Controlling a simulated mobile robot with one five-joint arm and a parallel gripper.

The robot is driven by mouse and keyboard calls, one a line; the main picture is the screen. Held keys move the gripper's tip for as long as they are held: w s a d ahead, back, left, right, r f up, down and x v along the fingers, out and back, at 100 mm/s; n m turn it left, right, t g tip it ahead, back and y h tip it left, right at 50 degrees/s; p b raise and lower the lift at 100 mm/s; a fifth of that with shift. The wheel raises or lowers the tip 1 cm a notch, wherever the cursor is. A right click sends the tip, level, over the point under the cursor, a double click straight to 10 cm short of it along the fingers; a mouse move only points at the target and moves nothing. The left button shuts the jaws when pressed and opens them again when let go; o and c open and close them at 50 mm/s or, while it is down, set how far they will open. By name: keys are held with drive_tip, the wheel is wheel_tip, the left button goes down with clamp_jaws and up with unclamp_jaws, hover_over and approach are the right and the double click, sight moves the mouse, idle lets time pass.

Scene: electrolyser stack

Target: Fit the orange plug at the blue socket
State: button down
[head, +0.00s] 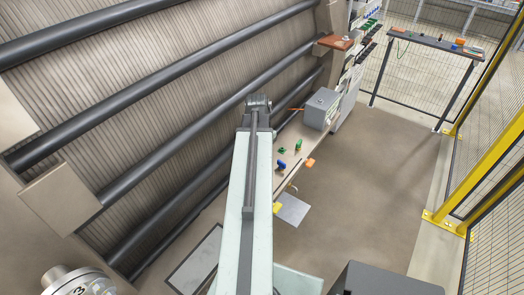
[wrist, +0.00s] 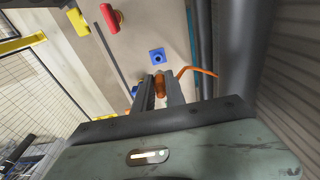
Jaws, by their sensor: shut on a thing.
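In the wrist view the orange plug (wrist: 161,88) sits between the two fingers of my gripper (wrist: 160,84), which is shut on it. An orange cable (wrist: 195,70) runs from beside the plug to the right. The blue socket (wrist: 157,56) is a small square block with a dark round opening, on the beige panel just past the fingertips. The plug and socket look apart, with the plug a little below the socket in the picture. In the head view my gripper (head: 258,103) is at the end of my arm; the plug and socket cannot be made out there.
In the wrist view a red part (wrist: 113,19) and a yellow part (wrist: 77,21) are on the panel to the upper left. A dark pipe (wrist: 247,40) runs close on the right. In the head view a grey box (head: 320,108) stands right of my gripper; open floor (head: 370,190) lies further right.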

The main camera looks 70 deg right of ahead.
drive_tip(key=shift+s+f+b, duration=0.1)
drive_tip(key=shift+f+b, duration=2.45)
drive_tip(key=shift+f+b, duration=1)
idle(1.1)
drive_tip(key=c, duration=1.3)
unclamp_jaws()
drive_tip(key=shift+r, duration=0.15)
wheel_tip(320, 180, up, 8)
drive_tip(key=a+p, duration=0.1)
drive_tip(key=p, duration=0.7)
drive_tip(key=shift+f, duration=0.25)
